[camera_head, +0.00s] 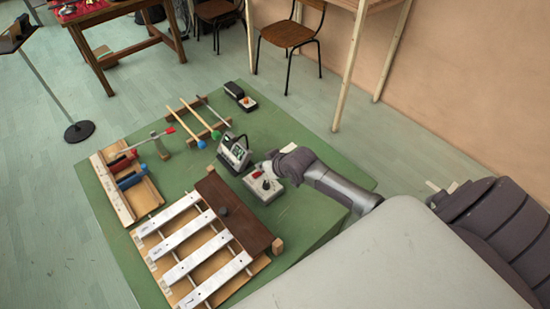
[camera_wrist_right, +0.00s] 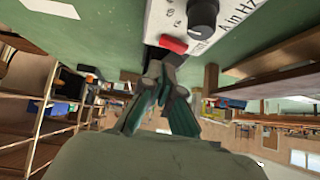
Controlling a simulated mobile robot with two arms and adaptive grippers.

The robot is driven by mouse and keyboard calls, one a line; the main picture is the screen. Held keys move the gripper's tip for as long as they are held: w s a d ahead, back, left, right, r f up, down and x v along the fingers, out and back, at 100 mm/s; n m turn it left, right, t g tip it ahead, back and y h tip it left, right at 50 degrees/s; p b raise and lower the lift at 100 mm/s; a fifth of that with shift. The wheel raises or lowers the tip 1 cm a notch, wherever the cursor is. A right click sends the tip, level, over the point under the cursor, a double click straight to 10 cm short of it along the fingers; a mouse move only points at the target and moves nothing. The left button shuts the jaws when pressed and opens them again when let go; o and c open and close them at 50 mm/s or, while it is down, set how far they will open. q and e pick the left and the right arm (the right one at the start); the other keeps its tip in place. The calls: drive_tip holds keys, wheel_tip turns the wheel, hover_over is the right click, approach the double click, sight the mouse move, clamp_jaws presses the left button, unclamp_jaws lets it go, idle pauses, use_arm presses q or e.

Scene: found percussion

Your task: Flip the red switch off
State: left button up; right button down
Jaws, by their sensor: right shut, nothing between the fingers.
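The red switch (camera_wrist_right: 173,45) is a small rocker on the edge of a white box (camera_wrist_right: 205,20) with a black knob (camera_wrist_right: 203,14), in the right wrist view. In the head view the white box (camera_head: 263,190) sits on the green table, and the red switch (camera_head: 257,174) shows as a small red spot near my gripper. My right gripper (camera_wrist_right: 165,72) is shut and empty, its tips close to the switch; I cannot tell whether they touch it. In the head view my right gripper (camera_head: 268,168) is at the box's upper edge. My left gripper is not in view.
A digital display (camera_head: 235,153) stands just left of the box. Metal chime bars (camera_head: 190,240) and a brown board (camera_head: 232,208) lie nearer. Mallets (camera_head: 192,117) rest farther back, and a wooden rack (camera_head: 110,190) is at left. The table's (camera_head: 308,218) right side is mostly clear.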

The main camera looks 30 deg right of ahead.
use_arm(q)
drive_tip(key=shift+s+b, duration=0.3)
drive_tip(key=shift+b, duration=0.4)
use_arm(e)
drive_tip(key=a+r+v, duration=0.1)
drive_tip(key=v, duration=1)
drive_tip(key=shift+w, duration=0.35)
drive_tip(key=shift+d+f, duration=0.1)
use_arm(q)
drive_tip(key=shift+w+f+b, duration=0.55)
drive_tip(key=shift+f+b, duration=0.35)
use_arm(e)
drive_tip(key=shift+d+m+y, duration=0.3)
drive_tip(key=shift+d+y, duration=0.2)
drive_tip(key=shift+y, duration=0.2)
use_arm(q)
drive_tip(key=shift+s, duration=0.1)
